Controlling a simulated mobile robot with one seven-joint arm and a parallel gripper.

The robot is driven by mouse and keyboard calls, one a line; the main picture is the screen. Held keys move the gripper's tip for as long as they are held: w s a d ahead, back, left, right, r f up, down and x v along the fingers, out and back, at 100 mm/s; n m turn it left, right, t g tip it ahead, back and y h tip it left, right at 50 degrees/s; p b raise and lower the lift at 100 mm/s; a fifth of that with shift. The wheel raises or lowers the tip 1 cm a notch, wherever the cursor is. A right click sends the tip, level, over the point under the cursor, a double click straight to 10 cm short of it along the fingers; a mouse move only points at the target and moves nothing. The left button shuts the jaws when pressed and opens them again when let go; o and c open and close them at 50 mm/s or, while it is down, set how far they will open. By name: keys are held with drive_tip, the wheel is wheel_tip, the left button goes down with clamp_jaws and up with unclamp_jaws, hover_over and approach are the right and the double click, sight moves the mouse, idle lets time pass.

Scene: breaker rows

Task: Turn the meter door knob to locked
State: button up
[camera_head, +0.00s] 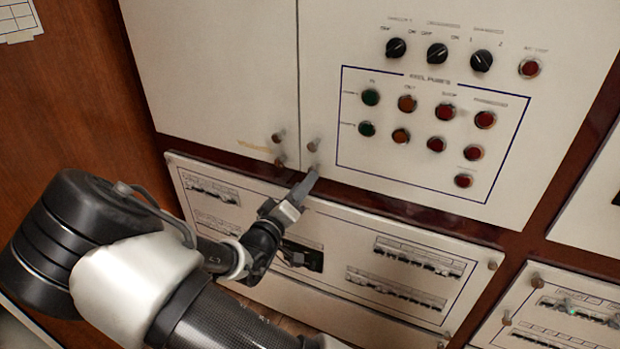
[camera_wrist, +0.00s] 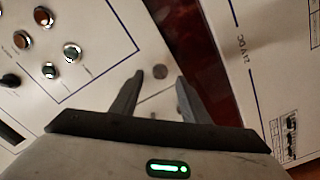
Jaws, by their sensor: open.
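Small round metal knobs sit by the lower edges of the upper white doors in the head view. One knob (camera_head: 313,145) is on the right door's lower left corner. Two more, an upper knob (camera_head: 278,137) and a lower knob (camera_head: 280,161), are at the left door's lower right corner. I cannot read which is the meter door knob. My gripper (camera_head: 311,175) is just below the right door's knob. In the wrist view my gripper (camera_wrist: 160,77) is open and empty, with a grey round knob (camera_wrist: 160,72) seen between its fingertips; contact is not visible.
The right door carries black rotary switches (camera_head: 437,53) and several coloured buttons (camera_head: 445,111). Below is a breaker panel (camera_head: 345,245) with rows of breakers, partly hidden by my arm. A brown wooden strip (camera_head: 430,213) separates the panels.

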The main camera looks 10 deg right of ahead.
drive_tip(key=shift+x, duration=2.4)
clamp_jaws()
